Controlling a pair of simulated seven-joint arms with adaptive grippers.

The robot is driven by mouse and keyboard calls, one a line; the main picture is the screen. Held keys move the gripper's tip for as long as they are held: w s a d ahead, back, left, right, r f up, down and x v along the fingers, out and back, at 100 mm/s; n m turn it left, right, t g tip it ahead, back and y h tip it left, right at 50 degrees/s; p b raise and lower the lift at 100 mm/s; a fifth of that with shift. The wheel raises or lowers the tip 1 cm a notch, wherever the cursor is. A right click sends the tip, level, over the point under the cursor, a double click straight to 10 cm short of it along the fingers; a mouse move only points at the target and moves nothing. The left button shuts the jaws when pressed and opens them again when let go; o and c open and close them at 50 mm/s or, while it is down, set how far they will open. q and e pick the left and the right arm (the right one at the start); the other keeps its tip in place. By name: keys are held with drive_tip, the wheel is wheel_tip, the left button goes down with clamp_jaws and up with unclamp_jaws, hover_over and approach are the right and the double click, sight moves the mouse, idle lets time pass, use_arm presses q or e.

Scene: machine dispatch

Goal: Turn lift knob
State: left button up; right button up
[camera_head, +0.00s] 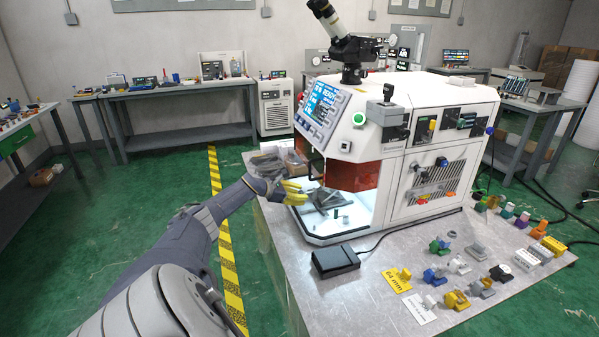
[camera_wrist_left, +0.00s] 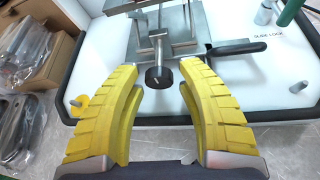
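The lift knob (camera_wrist_left: 160,78) is a dark round knob on a short metal shaft at the front of a grey metal lift stage (camera_wrist_left: 155,22), in the left wrist view. The stage also shows in the head view (camera_head: 326,197), inside the white machine's open bay. My left gripper (camera_head: 293,191) has yellow ribbed fingers and is at the bay's left front edge. In the left wrist view the open fingers (camera_wrist_left: 160,70) are spread on either side of the knob, with clear gaps and no visible contact. My right gripper is not in view.
A black-handled lever (camera_wrist_left: 237,47) sticks out right of the stage, near the "SLIDE LOCK" label. A small yellow knob (camera_wrist_left: 78,106) is at the bay's left. A black pedal (camera_head: 335,261) lies in front of the machine (camera_head: 440,130). Several small coloured parts cover the table's right side.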

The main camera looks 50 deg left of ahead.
use_arm(q)
drive_tip(key=shift+s+r, duration=0.1)
drive_tip(key=shift+r, duration=0.05)
drive_tip(key=v, duration=1.1)
drive_tip(key=shift+s, duration=0.35)
idle(0.4)
drive_tip(key=shift+r, duration=0.15)
idle(0.5)
